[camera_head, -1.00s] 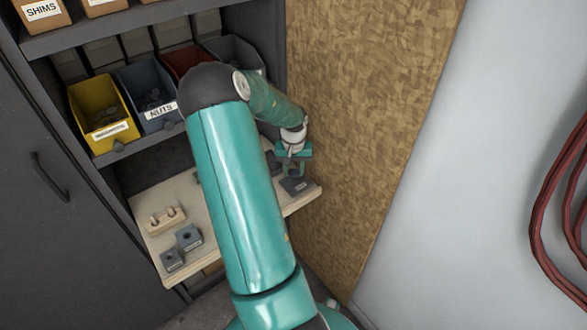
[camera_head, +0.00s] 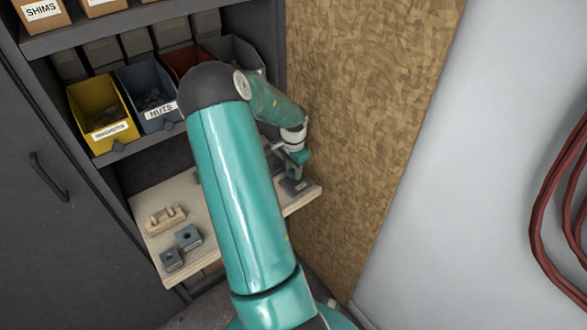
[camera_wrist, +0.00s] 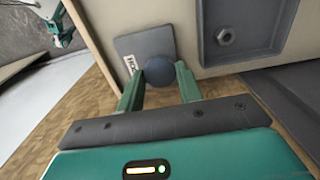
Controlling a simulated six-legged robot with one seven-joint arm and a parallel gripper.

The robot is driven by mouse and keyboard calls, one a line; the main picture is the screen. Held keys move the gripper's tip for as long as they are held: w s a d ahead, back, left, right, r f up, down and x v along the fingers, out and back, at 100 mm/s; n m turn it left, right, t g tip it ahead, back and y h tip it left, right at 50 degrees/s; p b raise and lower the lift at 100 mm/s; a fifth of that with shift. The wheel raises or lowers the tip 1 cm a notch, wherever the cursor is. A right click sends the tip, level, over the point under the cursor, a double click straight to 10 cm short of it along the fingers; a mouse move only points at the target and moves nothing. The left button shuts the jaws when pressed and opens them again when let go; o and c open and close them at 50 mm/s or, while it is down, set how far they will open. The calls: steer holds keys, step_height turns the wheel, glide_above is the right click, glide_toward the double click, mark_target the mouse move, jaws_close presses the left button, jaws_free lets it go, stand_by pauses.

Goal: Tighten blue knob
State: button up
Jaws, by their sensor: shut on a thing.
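The blue knob (camera_wrist: 160,70) is a dark blue round knob on a grey labelled block (camera_wrist: 146,46) in the wrist view. My gripper (camera_wrist: 160,80) is shut on the knob, with one green finger on each side of it. In the head view my gripper (camera_head: 299,167) points down at the grey block (camera_head: 297,186) at the right end of the wooden shelf board (camera_head: 215,250). The knob itself is hidden behind the gripper there.
Two more grey blocks (camera_head: 189,237) and a wooden peg piece (camera_head: 166,219) lie on the board's left. A chipboard wall (camera_head: 350,130) stands close on the right. Yellow (camera_head: 103,115) and blue bins (camera_head: 148,97) sit above.

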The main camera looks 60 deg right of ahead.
mark_target(293, 172)
steer(key=shift+m, duration=1.2)
steer(key=shift+r, duration=0.1)
steer(key=o, duration=1)
step_height(293, 172, up, 14)
steer(key=shift+f, duration=0.15)
steer(key=shift+a, duration=0.1)
